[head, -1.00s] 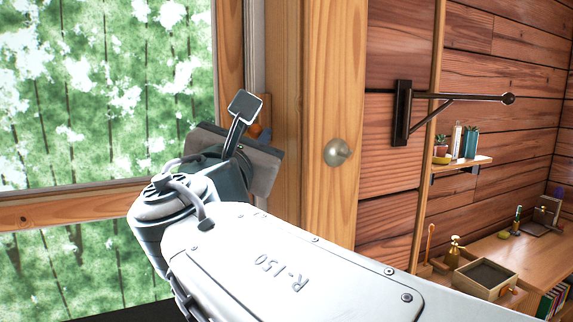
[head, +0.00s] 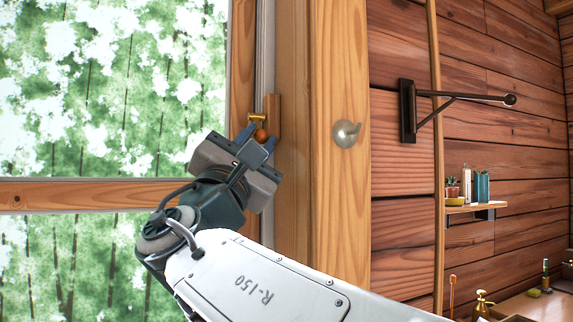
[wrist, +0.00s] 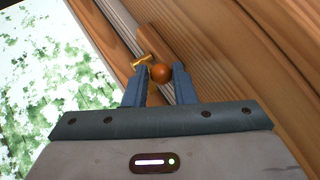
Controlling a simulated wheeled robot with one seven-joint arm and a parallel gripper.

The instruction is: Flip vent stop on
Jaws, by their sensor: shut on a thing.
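The vent stop is a small wooden block (head: 273,108) on the window frame, with a brass T-shaped piece (head: 257,116) and a round orange-brown knob (head: 261,135). In the wrist view the knob (wrist: 161,73) sits between the blue fingertips, with the brass piece (wrist: 142,61) just beyond its left side. My gripper (head: 259,133) is shut on the knob, one finger on each side. It also shows in the wrist view (wrist: 160,78). The knob's lower part and the exact contact are hard to see.
The window glass (head: 110,90) lies to the left, with a wooden rail (head: 90,193) across it. A round metal knob (head: 346,133) is on the post at right. A dark wall bracket (head: 409,110) sticks out farther right, above a small shelf (head: 475,205).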

